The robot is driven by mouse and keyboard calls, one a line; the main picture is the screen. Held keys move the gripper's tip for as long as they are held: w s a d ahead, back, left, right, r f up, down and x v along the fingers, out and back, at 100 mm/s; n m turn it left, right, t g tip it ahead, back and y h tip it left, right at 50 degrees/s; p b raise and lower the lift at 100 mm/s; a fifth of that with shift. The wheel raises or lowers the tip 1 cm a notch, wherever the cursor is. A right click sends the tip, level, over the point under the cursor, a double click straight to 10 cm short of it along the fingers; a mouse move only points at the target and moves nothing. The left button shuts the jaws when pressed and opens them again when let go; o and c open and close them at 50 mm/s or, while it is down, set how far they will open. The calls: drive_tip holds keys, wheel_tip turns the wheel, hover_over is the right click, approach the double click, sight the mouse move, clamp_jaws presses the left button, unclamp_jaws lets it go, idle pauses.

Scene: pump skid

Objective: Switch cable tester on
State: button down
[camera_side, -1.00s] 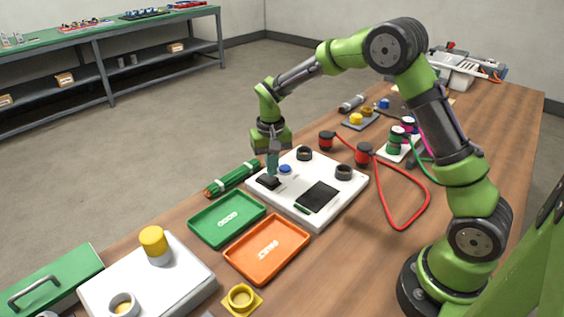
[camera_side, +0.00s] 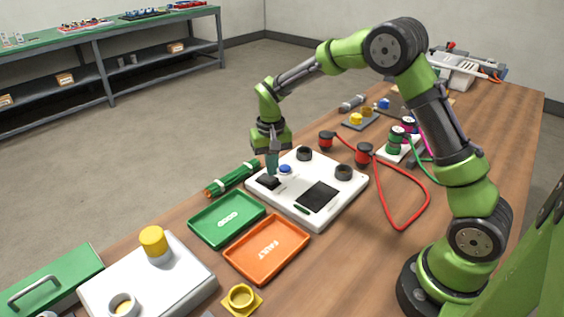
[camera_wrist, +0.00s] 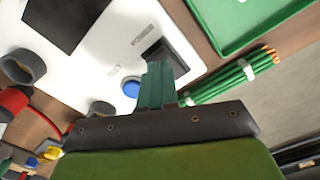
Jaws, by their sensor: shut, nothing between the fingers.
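The cable tester (camera_side: 325,217) is a white box on the wooden bench, with a dark screen (camera_side: 318,196), a blue button (camera_side: 285,169) and two dark round sockets. A black rocker switch (camera_side: 268,182) sits at its left corner. The switch also shows in the wrist view (camera_wrist: 172,56), beside the blue button (camera_wrist: 131,88). My gripper (camera_side: 272,172) is shut and empty, pointing down with its teal fingertips at or just above the switch. In the wrist view the fingertips (camera_wrist: 160,66) overlap the switch's near edge. I cannot tell whether they touch it.
A green tray (camera_side: 227,219) and an orange FAULT tray (camera_side: 267,249) lie in front of the tester. A green cable bundle (camera_side: 232,178) lies to its left. Red plugs with a red lead (camera_side: 400,228) lie to the right.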

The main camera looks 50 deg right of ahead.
sight(272, 179)
drive_tip(key=shift+f, duration=1.05)
idle(0.5)
drive_tip(key=shift+r, duration=3.55)
drive_tip(key=shift+f, duration=0.1)
drive_tip(key=s+a+r+t, duration=0.1)
drive_tip(key=s+r+t, duration=0.1)
drive_tip(key=s+r, duration=0.2)
drive_tip(key=s+a+r+n+t+y, duration=0.1)
drive_tip(key=s+r, duration=0.3)
drive_tip(key=s, duration=0.7)
drive_tip(key=s+a+r+n+t+y, duration=0.1)
drive_tip(key=s+r+t, duration=0.3)
drive_tip(key=s, duration=0.4)
drive_tip(key=shift+s+a+r, duration=0.2)
drive_tip(key=shift+a+r, duration=0.3)
drive_tip(key=shift+a, duration=0.4)
